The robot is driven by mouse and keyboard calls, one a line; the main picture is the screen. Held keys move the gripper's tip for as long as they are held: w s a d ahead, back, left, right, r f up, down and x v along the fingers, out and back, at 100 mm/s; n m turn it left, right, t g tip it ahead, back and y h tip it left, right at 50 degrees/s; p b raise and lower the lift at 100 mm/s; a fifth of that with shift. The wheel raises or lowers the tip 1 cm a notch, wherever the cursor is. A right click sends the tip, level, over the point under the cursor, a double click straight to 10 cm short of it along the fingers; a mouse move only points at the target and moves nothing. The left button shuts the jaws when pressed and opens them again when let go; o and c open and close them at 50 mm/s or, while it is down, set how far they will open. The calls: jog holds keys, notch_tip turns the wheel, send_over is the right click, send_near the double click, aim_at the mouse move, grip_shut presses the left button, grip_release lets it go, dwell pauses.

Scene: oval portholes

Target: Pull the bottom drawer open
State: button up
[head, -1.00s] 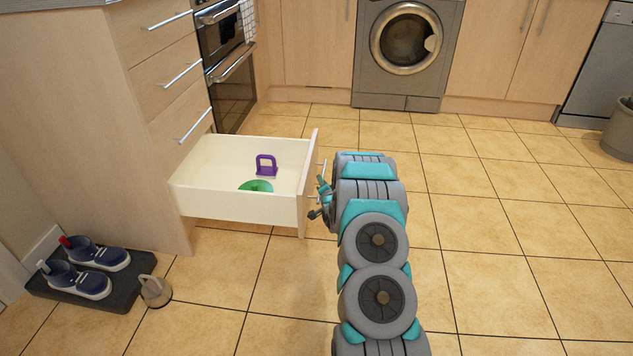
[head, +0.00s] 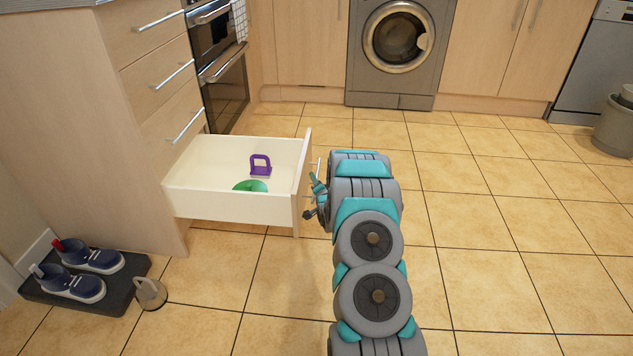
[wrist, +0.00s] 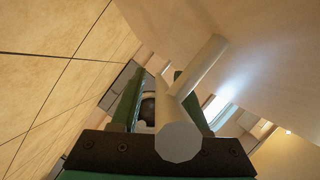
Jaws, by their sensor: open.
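The bottom drawer (head: 228,207) stands pulled far out of the cabinet at the left in the head view. Inside it lie a purple handled object (head: 260,166) and a green round object (head: 250,186). My gripper (head: 315,199) is just right of the drawer front (head: 302,185). In the wrist view, the pale bar handle (wrist: 196,80) lies across and between the open jaws (wrist: 160,100), in front of the drawer front (wrist: 240,50). The jaws are not closed on it. Whether a finger touches the handle is hard to tell.
Three more bar handles (head: 186,126) sit on the drawers above. Shoes on a dark mat (head: 112,297) and a beige weight-like object (head: 150,293) are on the floor at lower left. The tiled floor (head: 500,230) to the right is clear up to a bin (head: 614,128).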

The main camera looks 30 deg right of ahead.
jog(key=v, duration=0.7)
jog(key=shift+s, duration=0.2)
dwell(0.4)
